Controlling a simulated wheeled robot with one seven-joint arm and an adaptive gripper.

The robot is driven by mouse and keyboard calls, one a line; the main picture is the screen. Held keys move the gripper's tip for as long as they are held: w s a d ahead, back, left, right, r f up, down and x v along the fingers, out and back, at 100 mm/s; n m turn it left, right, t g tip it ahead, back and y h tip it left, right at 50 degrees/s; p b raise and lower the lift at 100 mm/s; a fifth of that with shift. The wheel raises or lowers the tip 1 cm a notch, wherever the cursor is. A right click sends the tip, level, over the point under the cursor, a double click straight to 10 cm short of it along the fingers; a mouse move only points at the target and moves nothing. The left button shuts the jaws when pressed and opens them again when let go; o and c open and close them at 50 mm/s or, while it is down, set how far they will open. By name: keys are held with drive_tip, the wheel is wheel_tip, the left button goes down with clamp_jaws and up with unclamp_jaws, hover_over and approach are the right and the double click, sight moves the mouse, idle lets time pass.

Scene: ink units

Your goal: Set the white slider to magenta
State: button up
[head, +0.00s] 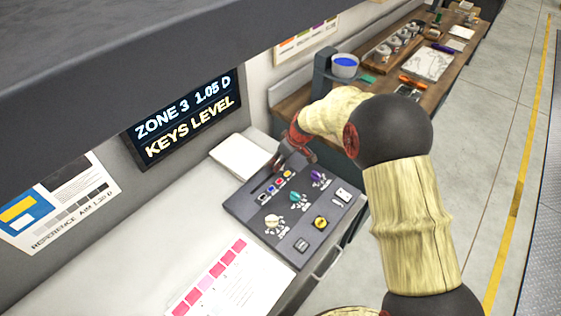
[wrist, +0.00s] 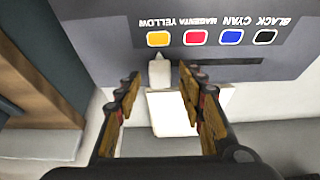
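The white slider (wrist: 159,70) shows in the wrist view as a pale upright knob at the left end of a dark slot (wrist: 225,64). It lines up with the yellow dot (wrist: 158,39). The magenta dot (wrist: 195,38), looking red, is one place to the right, then blue and black; the labels appear upside down. My gripper (wrist: 159,76) is open, with one finger on each side of the slider and gaps visible. In the head view my gripper (head: 286,160) is at the far edge of the dark control panel (head: 245,208) and the slider cannot be made out.
The panel also carries a purple knob (head: 318,177), a teal knob (head: 297,197), a cream knob (head: 272,221) and a yellow-and-black control (head: 320,222). A white pad (head: 238,155) lies behind the panel. A magenta swatch sheet (head: 235,285) lies in front on the bench.

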drive_tip(key=shift+c, duration=0.3)
clamp_jaws()
idle(0.6)
